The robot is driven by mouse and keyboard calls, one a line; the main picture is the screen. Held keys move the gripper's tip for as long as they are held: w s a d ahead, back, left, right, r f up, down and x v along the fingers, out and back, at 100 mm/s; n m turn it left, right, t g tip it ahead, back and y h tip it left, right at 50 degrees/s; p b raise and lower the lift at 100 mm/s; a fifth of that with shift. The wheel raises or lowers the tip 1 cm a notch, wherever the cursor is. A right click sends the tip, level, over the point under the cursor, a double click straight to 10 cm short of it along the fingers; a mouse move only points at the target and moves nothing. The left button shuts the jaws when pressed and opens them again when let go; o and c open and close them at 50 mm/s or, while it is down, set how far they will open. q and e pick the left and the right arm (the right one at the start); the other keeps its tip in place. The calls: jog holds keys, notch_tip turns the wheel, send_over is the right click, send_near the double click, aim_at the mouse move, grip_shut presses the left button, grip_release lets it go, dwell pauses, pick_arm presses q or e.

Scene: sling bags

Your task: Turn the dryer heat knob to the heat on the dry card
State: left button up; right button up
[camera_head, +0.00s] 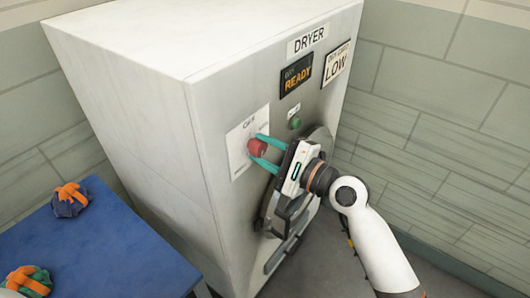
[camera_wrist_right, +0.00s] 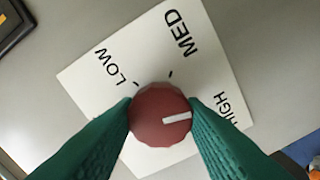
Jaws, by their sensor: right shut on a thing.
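The red heat knob (camera_head: 257,146) sits on a white dial plate (camera_head: 236,150) on the dryer front (camera_head: 225,110). In the right wrist view the knob (camera_wrist_right: 158,114) has a white pointer line aimed to the right, toward the HIGH label. The plate (camera_wrist_right: 110,40) also carries LOW and MED; the right finger partly covers HIGH. The dry card (camera_head: 337,66) at the dryer's upper right reads LOW. My right gripper (camera_head: 262,151) is shut on the knob, with one green finger on each side, also in the wrist view (camera_wrist_right: 160,112). My left gripper is not in view.
A dark READY display (camera_head: 296,76) and a green button (camera_head: 295,123) sit on the dryer front. The round door (camera_head: 318,143) is behind my right wrist. A blue table (camera_head: 95,255) at lower left holds bundles with orange straps (camera_head: 70,198). Walls stand close behind.

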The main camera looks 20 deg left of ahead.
jog(key=n+b, duration=0.3)
jog(key=n, duration=0.3)
jog(key=shift+f+b, duration=0.2)
jog(key=shift+b, duration=0.1)
jog(key=n+b, duration=0.4)
jog(key=n, duration=0.2)
jog(key=shift+n, duration=0.4)
jog(key=n+b, duration=0.3)
jog(key=n, duration=0.3)
jog(key=shift+f+b, duration=0.1)
jog(key=shift+b, duration=0.3)
jog(key=n+b, duration=0.1)
jog(key=n, duration=0.2)
jog(key=shift+n, duration=0.3)
jog(key=shift+n+b, duration=0.65)
jog(key=shift+n, duration=0.45)
jog(key=o, duration=1)
jog(key=shift+r, duration=0.2)
